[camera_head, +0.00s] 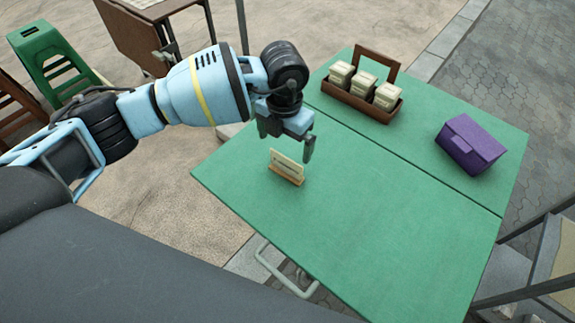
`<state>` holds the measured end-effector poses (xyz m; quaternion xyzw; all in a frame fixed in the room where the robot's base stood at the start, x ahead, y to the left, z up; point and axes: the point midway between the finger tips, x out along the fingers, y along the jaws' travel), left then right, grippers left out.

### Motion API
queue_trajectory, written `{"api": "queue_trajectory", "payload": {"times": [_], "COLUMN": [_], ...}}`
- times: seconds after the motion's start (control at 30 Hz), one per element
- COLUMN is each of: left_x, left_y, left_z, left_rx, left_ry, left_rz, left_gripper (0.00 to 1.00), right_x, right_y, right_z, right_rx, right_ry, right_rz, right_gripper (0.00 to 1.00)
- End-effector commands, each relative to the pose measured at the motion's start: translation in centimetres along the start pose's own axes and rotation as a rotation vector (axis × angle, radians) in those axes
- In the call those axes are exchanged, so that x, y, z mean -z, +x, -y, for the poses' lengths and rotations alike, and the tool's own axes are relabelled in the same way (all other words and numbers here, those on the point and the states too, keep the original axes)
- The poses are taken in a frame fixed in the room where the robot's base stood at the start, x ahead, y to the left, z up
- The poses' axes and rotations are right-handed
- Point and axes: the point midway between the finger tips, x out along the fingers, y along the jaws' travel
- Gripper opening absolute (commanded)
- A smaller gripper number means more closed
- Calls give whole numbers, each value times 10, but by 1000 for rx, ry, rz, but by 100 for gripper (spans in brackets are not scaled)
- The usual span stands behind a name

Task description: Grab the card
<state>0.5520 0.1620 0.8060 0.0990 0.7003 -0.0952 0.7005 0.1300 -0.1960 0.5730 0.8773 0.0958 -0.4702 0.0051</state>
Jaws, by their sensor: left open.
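The card (287,163) is a small cream card with dark print. It stands upright in a low wooden holder (285,178) near the left part of the green table (350,220). My left gripper (285,145) comes in from the upper left and hangs above and just behind the card, with its fingers spread and nothing between them. The fingers look apart from the card, though the exact gap is hard to tell. My right gripper does not show.
A brown wooden caddy (347,98) with several cream boxes stands at the table's back. A purple box (470,144) sits at the right. The table's middle and front are clear.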

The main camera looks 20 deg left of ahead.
Motion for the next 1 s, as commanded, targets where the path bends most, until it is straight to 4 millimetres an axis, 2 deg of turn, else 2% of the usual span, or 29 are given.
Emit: {"api": "queue_trajectory", "payload": {"times": [0.27, 0.57, 0.83, 1.0], "left_x": [1, 1, 2, 2], "left_y": [24, 34, 71, 79], "left_z": [2, 3, 7, 6], "left_rx": [5, 5, 5, 6], "left_ry": [2, 2, 1, 2], "left_rz": [-3, -2, -4, -1], "left_gripper": [100, 100, 100, 100], "right_x": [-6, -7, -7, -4], "right_y": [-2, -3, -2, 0], "right_z": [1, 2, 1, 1], "right_rx": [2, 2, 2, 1], "right_ry": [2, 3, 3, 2], "right_rz": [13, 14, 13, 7], "right_gripper": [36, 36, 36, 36]}}
